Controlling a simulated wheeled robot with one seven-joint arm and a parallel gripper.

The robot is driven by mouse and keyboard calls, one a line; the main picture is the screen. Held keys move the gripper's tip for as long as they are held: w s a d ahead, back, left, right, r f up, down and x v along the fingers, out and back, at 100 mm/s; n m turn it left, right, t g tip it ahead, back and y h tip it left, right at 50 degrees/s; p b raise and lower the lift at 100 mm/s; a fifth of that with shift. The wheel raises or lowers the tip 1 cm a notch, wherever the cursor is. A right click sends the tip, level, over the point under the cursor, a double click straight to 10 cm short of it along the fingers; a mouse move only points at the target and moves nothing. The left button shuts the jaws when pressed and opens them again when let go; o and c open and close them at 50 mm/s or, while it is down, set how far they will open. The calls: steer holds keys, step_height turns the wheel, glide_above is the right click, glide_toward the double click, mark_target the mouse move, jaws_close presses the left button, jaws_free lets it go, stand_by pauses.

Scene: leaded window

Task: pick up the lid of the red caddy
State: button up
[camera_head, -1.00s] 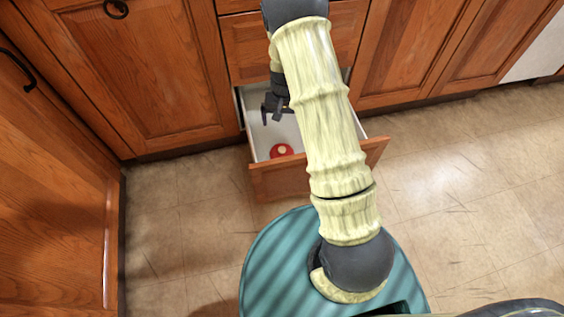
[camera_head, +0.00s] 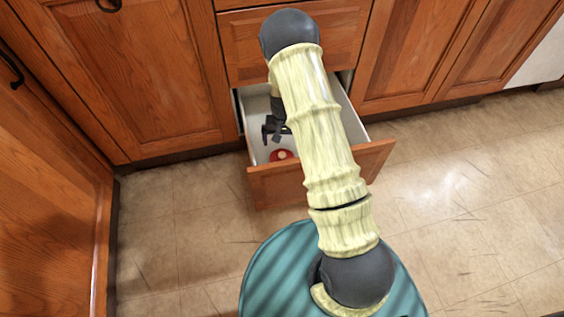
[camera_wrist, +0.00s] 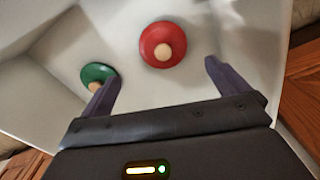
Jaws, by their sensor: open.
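The red caddy's round red lid (camera_wrist: 154,53) with a pale knob (camera_wrist: 164,51) shows in the wrist view inside the open drawer. In the head view the red lid (camera_head: 283,155) lies near the drawer's front, just below my gripper. My gripper (camera_head: 274,131) reaches down into the drawer. In the wrist view my gripper (camera_wrist: 160,84) is open and empty, with its fingers apart. The red lid is beyond and between the fingertips, not gripped. The body of the red caddy is hidden under its lid.
A green lid with a pale knob (camera_wrist: 97,75) is beside my left finger in the wrist view. The white drawer (camera_wrist: 203,45) has walls close around. Its wooden front (camera_head: 320,178) stands out from the cabinets. The tiled floor (camera_head: 180,225) is clear.

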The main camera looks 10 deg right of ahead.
mark_target(282, 155)
step_height(282, 155, down, 5)
steer(key=shift+f+b, duration=0.15)
steer(key=shift+b, duration=1)
steer(key=f+b, duration=0.4)
steer(key=f, duration=0.1)
steer(key=shift+w+a+f, duration=0.2)
steer(key=shift+w, duration=0.05)
steer(key=shift+r, duration=0.1)
steer(key=c, duration=0.8)
